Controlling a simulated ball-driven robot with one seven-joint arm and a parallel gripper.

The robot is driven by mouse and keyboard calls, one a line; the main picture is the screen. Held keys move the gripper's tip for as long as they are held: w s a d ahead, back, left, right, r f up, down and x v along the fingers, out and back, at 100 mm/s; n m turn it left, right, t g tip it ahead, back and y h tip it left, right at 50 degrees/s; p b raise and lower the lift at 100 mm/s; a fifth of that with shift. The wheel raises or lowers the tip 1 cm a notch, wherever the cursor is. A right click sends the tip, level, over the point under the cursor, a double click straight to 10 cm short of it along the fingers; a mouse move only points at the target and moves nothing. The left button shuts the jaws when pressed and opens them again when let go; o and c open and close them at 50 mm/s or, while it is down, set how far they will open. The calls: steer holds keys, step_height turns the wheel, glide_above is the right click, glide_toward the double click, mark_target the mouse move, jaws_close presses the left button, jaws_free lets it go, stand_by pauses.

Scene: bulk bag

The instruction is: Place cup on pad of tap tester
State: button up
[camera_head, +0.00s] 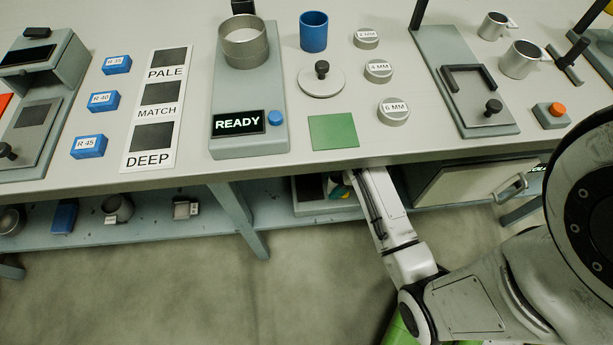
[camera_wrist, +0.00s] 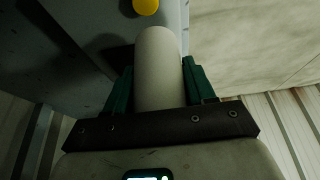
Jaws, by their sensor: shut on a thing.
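A pale cylinder (camera_wrist: 157,65), which looks like the cup, stands out between the jaws in the wrist view. My gripper (camera_wrist: 157,84) is shut on it, with a green finger on each side. In the head view my arm reaches under the table's front edge, and the table hides most of the gripper and cup. A low grey unit with a dark pad (camera_head: 309,189) sits on the lower shelf beside my gripper; it may be the tap tester. In the wrist view a dark patch (camera_wrist: 118,54) lies left of the cup and a yellow knob (camera_wrist: 146,6) beyond its end.
The tabletop (camera_head: 190,179) overhangs the lower shelf (camera_head: 165,221). A drawer unit (camera_head: 450,185) stands right of my arm, and a table leg (camera_head: 240,220) to the left. On top are a READY device (camera_head: 230,85), a green square (camera_head: 333,131) and a blue cup (camera_head: 313,32).

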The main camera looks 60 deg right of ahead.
steer(key=w, duration=0.7)
steer(key=shift+w+a+b, duration=0.3)
steer(key=shift+a, duration=0.1)
steer(key=shift+w+f+b, duration=0.15)
steer(key=shift+f+b, duration=0.1)
steer(key=shift+f, duration=0.65)
steer(key=shift+w+f+b, duration=0.15)
steer(key=shift+f+b, duration=0.1)
steer(key=shift+f, duration=0.6)
steer(key=shift+f, duration=0.1)
steer(key=o, duration=1.1)
steer(key=p+v, duration=0.2)
steer(key=v, duration=0.3)
steer(key=s+d, duration=0.2)
steer(key=s, duration=0.1)
steer(key=s+d, duration=0.5)
steer(key=s, duration=0.1)
steer(key=shift+s+d, duration=0.15)
steer(key=shift+s, duration=0.05)
